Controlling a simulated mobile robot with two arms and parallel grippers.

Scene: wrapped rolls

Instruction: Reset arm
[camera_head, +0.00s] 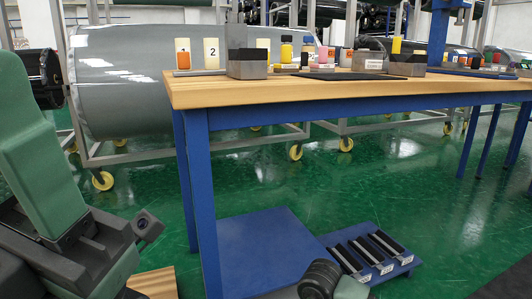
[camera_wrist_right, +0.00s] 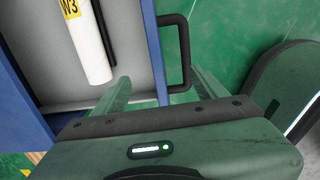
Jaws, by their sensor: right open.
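My right gripper (camera_wrist_right: 160,78) is open in the right wrist view, its two green fingers apart. Between and beyond the fingers are the wall and black handle (camera_wrist_right: 186,50) of a blue-edged grey tray (camera_wrist_right: 135,30). No grip on the handle shows, and the depth gap is unclear. A white roll with a yellow W3 label (camera_wrist_right: 92,50) lies in the tray. In the head view, my left arm (camera_head: 90,240) is folded at the lower left; its fingers are not visible. Part of my right arm (camera_head: 325,280) shows at the bottom edge.
A wooden-topped table (camera_head: 350,92) with blue legs holds bottles, blocks and number cards. A blue low platform (camera_head: 255,240) and a slotted rack (camera_head: 370,250) stand on the green floor. A large grey wrapped roll (camera_head: 120,90) rests on a wheeled frame behind.

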